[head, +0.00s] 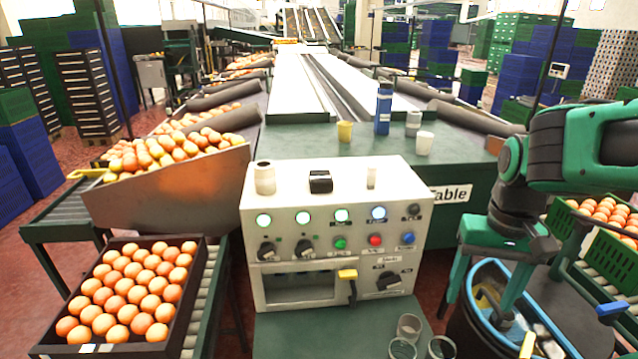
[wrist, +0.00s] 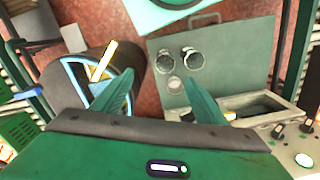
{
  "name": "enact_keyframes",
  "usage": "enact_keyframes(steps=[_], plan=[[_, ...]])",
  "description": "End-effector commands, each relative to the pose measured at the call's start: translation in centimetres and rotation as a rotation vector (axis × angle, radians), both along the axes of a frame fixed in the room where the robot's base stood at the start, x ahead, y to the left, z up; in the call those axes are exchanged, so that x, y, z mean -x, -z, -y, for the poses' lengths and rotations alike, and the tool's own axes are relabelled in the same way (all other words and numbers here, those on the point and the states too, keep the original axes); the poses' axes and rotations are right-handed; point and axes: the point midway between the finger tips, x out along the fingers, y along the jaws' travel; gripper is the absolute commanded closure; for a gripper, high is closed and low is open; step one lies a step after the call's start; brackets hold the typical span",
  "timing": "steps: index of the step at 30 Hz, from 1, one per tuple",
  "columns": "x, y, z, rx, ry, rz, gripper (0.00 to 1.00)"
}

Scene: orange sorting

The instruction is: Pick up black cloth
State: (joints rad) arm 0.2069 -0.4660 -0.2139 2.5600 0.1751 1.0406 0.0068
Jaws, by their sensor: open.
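My gripper (head: 478,304) is open, with its green fingers pointing down at the bin (head: 462,335) at the lower right of the head view. In the wrist view the fingers (wrist: 158,76) are apart with nothing between them. The dark, blue-rimmed bin (wrist: 62,88) lies under and left of the left finger there. Dark and yellow items show inside the bin in the head view, partly hidden by the fingers; I cannot tell whether one is cloth. A small black item (head: 320,182) lies on top of the white control box (head: 335,210); its material is unclear.
Clear cups (head: 409,327) stand on the green table in front of the control box; they also show in the wrist view (wrist: 193,59). An orange-filled crate (head: 200,262) is at left, a green crate (head: 573,236) at right. A blue bottle (head: 383,110) stands behind the box.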

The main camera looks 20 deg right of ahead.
Motion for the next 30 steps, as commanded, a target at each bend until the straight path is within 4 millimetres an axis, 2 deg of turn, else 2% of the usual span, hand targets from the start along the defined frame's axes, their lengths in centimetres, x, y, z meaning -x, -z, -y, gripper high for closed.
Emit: enact_keyframes(steps=[2,5,8,14,21,27,30], plan=[[0.7,-0.6,0.0,0.000,0.006,0.012,0.19],[-0.6,-1.8,0.0,0.006,0.051,0.017,0.19],[-4.1,-3.8,-0.1,0.014,0.141,0.019,0.19],[-13.3,-8.7,-1.8,0.018,0.383,0.027,0.19],[-23.7,-13.1,-6.0,-0.003,0.663,0.025,0.19],[-31.3,-15.8,-10.5,-0.038,0.891,0.007,0.19],[-34.5,-16.9,-12.5,-0.058,1.002,-0.007,0.19]])
